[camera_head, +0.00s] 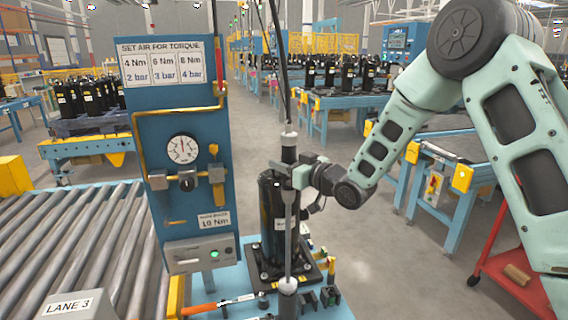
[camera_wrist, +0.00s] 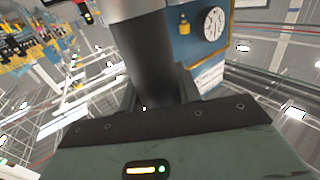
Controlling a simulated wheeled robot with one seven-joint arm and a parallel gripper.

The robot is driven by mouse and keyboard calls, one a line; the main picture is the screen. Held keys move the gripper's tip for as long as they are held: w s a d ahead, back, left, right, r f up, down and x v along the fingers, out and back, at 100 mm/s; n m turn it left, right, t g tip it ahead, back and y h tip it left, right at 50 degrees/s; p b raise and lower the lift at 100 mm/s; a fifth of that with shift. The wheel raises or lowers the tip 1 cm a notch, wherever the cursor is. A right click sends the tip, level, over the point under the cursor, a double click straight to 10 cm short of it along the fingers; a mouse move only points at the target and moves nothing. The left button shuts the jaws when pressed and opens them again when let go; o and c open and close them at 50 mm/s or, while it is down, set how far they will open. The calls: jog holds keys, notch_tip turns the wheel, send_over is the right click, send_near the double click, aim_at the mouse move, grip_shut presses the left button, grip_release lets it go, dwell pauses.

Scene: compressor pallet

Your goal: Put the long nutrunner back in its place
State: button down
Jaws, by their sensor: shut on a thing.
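The long nutrunner (camera_head: 289,215) stands upright in the head view, with a dark body and a thin grey shaft. A dark cable rises from its top. My gripper (camera_head: 297,174) is shut on its body from the right. In the wrist view the dark body with a light grey collar (camera_wrist: 150,65) fills the space between my fingers (camera_wrist: 158,100). Its lower end is at a short grey cylinder (camera_head: 288,286) near the front of the blue bench. I cannot tell whether that cylinder is the tool's socket or a holder.
A black compressor (camera_head: 270,218) stands on a dark base close behind the tool. A blue panel (camera_head: 180,120) with a gauge (camera_head: 183,149) and yellow pipe rises to the left. A screwdriver-like tool with an orange handle (camera_head: 198,309) lies at the bench front. A roller conveyor (camera_head: 75,235) is at left.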

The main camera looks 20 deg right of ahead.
jog(key=shift+f+b, duration=0.9)
dwell(0.3)
jog(key=c, duration=0.9)
grip_release()
jog(key=shift+f, duration=0.2)
jog(key=b+v, duration=0.4)
jog(key=v, duration=1.3)
jog(key=shift+s+r, duration=0.15)
jog(key=shift+r, duration=0.05)
jog(key=shift+d, duration=0.1)
jog(key=s+a+f+g+h, duration=0.5)
jog(key=s+a+f+g, duration=0.2)
jog(key=a, duration=0.4)
jog(key=s+a+g+h, duration=0.1)
jog(key=s+g, duration=0.3)
jog(key=s, duration=0.7)
jog(key=s+a+f+n+g+h, duration=0.1)
jog(key=s+a+g+h, duration=0.1)
jog(key=s, duration=0.9)
jog(key=shift+s+a+f+g+h, duration=0.2)
jog(key=shift+a+g+h, duration=0.25)
jog(key=shift+g, duration=0.65)
